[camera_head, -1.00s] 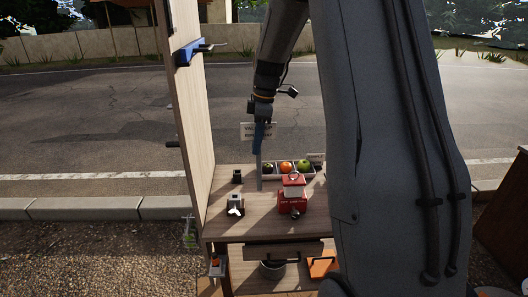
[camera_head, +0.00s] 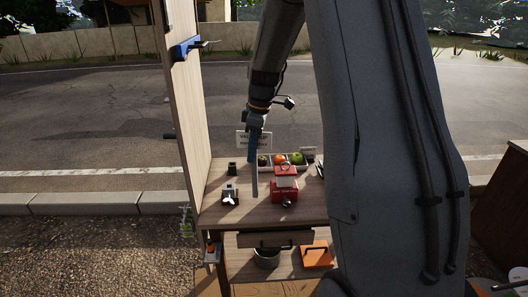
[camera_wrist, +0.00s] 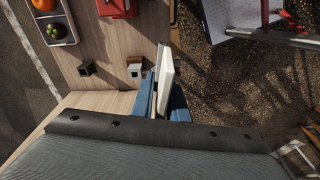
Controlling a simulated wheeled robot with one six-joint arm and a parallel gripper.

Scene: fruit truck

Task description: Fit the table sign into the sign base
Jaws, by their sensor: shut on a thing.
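The table sign (camera_head: 243,140), a pale panel with dark lettering, is at my gripper (camera_head: 254,157), partly covered by the blue fingers. A pale strip hangs below the fingers, over the counter. In the wrist view my gripper (camera_wrist: 163,98) is shut on the white sign panel (camera_wrist: 166,66), seen nearly edge-on. Two small pieces stand on the counter: a black block (camera_head: 232,169), also in the wrist view (camera_wrist: 86,68), and a dark-bottomed piece with a pale top (camera_head: 229,193), also in the wrist view (camera_wrist: 135,71). I cannot tell which is the sign base.
A red scale-like box (camera_head: 285,190) stands right of the strip, with a fruit tray (camera_head: 270,166) behind it. A tall wooden panel (camera_head: 185,110) rises on the left. A pot (camera_head: 266,258) and an orange item (camera_head: 316,255) sit below the counter (camera_head: 243,216).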

